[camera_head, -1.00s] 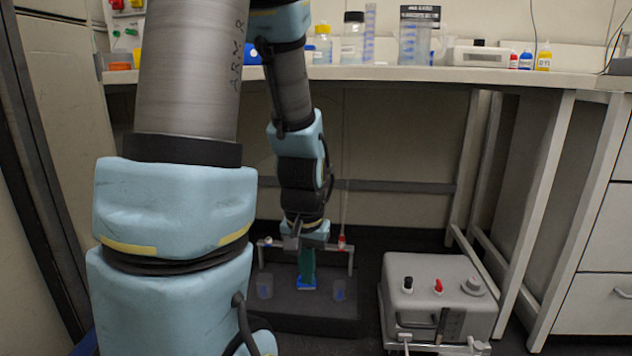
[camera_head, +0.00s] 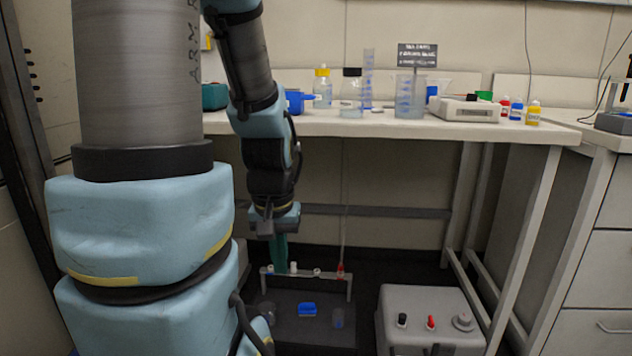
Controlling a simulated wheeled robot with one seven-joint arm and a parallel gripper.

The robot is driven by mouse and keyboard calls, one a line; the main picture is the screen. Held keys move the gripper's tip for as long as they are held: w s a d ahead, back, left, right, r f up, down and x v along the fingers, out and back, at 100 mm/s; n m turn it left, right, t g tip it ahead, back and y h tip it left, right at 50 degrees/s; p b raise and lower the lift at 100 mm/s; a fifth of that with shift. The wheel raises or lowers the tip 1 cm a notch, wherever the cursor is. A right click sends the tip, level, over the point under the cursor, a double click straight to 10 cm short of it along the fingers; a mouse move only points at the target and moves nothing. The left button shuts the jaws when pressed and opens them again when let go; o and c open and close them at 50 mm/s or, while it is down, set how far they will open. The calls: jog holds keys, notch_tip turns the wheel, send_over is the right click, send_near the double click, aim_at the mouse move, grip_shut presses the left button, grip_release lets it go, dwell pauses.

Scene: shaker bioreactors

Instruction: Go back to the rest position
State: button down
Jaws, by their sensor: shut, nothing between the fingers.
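My gripper (camera_head: 280,268) hangs pointing down from my arm, with its green fingers shut and nothing held between them. It is under the bench, in front of a low rail (camera_head: 335,280) that carries several small caps, one of them red. The fingertips appear above the platform and apart from the blue block. My arm's upper links fill the left side and hide part of the platform's left side.
A white bench (camera_head: 400,125) stands behind, its top holding bottles, beakers and a sign. A grey box (camera_head: 430,310) with knobs stands on the floor at the right. Bench legs (camera_head: 530,220) and a drawer cabinet (camera_head: 600,260) bound the right side.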

notch_tip(320, 180, up, 24)
jog(key=p, duration=2.1)
jog(key=shift+r+p, duration=0.15)
jog(key=shift+p, duration=0.25)
